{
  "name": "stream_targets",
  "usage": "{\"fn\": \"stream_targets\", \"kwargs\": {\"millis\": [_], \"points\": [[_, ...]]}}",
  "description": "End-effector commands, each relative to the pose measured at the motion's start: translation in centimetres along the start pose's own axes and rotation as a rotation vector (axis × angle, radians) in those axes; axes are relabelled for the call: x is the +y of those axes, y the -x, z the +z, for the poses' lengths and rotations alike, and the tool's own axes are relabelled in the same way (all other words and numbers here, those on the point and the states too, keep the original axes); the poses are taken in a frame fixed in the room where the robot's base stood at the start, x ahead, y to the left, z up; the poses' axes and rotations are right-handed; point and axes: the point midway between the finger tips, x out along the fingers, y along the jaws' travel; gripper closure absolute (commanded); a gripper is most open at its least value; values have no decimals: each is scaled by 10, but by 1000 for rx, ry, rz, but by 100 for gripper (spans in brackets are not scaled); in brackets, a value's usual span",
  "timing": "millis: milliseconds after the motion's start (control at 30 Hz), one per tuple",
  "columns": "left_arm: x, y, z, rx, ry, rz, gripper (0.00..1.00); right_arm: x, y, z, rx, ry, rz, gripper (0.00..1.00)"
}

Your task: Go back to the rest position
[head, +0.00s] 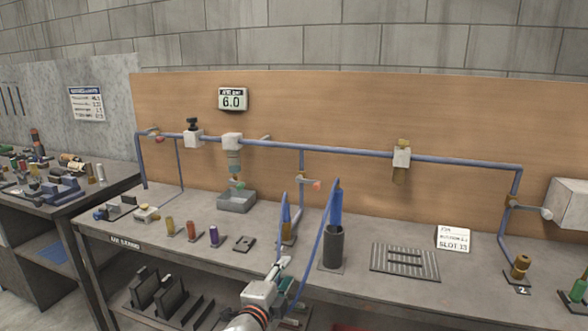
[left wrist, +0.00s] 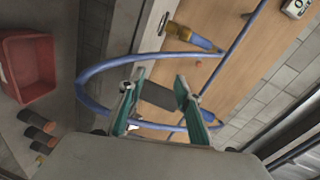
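My left gripper (head: 284,270) shows at the bottom centre of the head view, in front of the bench edge. In the left wrist view its two green-lined fingers (left wrist: 163,98) stand apart with nothing clearly gripped. A dark grey shape shows beyond the gap between them. A blue hose (left wrist: 95,75) loops around the fingers in that view; whether it touches them I cannot tell. In the head view a blue hose (head: 322,238) hangs beside the dark cylinder (head: 333,246), close to the gripper. My right gripper is not in view.
The workbench (head: 210,250) carries small coloured cylinders, a grey tray (head: 237,201), a slotted plate (head: 405,261) and a white card (head: 453,238). A blue pipe (head: 350,152) runs along the wooden board. A red bin (left wrist: 28,65) stands at left in the wrist view.

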Motion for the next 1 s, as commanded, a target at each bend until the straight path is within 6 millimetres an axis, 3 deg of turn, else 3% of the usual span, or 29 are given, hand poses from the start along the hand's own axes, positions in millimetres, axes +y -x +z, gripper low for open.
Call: {"fn": "stream_targets", "kwargs": {"millis": [33,167,300,467,600,800,1000], "points": [[26,13,6,-5,71,31,66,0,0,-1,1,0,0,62],[87,49,22,-28,283,99,66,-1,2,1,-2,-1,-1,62],[149,99,41,-76,519,163,66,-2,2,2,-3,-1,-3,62],[211,166,62,-157,770,219,66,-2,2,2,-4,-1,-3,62],[256,230,81,-246,972,250,66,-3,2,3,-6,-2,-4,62],[296,308,101,-361,1178,265,66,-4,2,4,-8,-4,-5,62],[308,342,109,-412,1260,263,66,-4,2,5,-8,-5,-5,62]]}}
